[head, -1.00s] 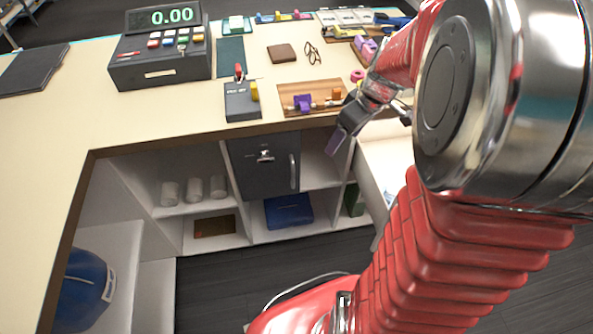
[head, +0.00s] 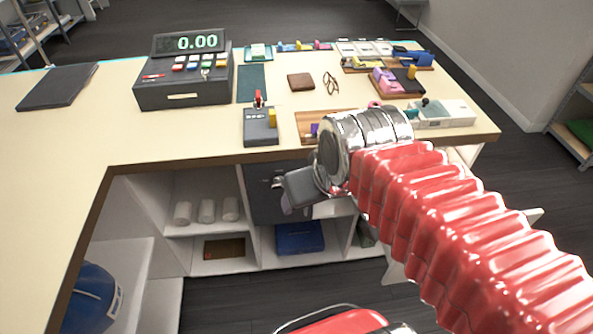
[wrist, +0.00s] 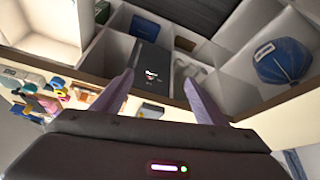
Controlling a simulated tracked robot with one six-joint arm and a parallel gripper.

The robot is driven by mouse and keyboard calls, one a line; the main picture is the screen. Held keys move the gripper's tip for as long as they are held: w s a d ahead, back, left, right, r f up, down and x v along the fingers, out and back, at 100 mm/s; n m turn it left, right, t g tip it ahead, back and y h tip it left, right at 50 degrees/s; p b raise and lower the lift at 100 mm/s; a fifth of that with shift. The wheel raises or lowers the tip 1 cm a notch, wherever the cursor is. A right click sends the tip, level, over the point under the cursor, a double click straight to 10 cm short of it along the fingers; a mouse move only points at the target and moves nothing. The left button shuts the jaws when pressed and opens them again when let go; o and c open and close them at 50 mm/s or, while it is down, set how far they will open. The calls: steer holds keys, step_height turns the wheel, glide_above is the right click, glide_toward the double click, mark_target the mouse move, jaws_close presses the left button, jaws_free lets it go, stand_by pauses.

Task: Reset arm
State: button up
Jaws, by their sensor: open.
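My red arm (head: 450,225) reaches in from the lower right in the head view. Its silver wrist covers part of the counter's front edge. The dark safe-like box (wrist: 153,58) in the shelves lies beyond the gap.
The counter (head: 170,135) holds a cash register (head: 185,90), a card terminal (head: 261,127), glasses (head: 331,84) and a wooden tray (head: 307,122), partly hidden by my wrist.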

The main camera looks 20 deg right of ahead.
steer(key=shift+s+a+r, duration=0.1)
steer(key=shift+s+a, duration=0.3)
steer(key=shift+s, duration=0.25)
